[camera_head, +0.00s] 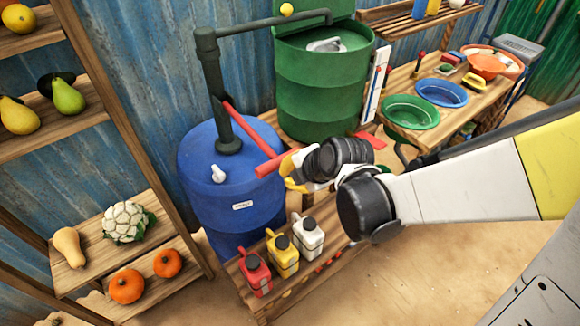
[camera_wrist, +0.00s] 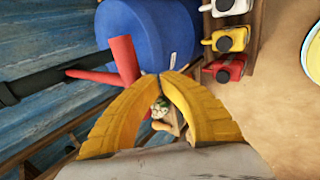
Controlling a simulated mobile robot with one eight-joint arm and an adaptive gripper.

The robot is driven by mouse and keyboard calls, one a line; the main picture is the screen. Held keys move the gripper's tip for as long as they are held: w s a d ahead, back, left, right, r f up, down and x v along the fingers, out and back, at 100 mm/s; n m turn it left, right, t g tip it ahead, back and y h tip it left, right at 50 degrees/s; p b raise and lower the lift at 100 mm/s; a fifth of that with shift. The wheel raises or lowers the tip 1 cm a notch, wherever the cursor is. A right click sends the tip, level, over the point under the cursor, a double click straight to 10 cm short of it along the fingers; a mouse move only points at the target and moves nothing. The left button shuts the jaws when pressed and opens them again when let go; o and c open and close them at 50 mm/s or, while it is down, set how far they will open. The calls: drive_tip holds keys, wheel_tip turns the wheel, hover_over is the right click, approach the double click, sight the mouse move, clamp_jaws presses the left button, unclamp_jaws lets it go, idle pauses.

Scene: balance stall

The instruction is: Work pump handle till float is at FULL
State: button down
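The pump has a dark green pipe (camera_head: 213,80) standing on a blue barrel (camera_head: 222,190). Its red handle (camera_head: 245,125) slopes down to the right and ends in a red crossbar grip, which also shows in the wrist view (camera_wrist: 122,58). My gripper (camera_head: 290,172) is beside the right end of the grip. In the wrist view its yellow fingers (camera_wrist: 170,77) meet at the tips, with nothing visible between them. The grip lies just left of the left finger; contact cannot be told. A white gauge board (camera_head: 374,85) stands beside the green tank (camera_head: 322,95); its markings are too small to read.
Red, yellow and white jugs (camera_head: 282,255) stand on a low wooden shelf below my gripper. A wooden rack with produce (camera_head: 125,222) is at left. A table with green and blue basins (camera_head: 411,111) is at right. Sandy floor is clear in front.

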drive_tip(key=p+v, duration=0.3)
drive_tip(key=v, duration=0.5)
drive_tip(key=shift+s, duration=0.25)
drive_tip(key=shift+f, duration=0.1)
drive_tip(key=shift+a, duration=0.1)
idle(1.2)
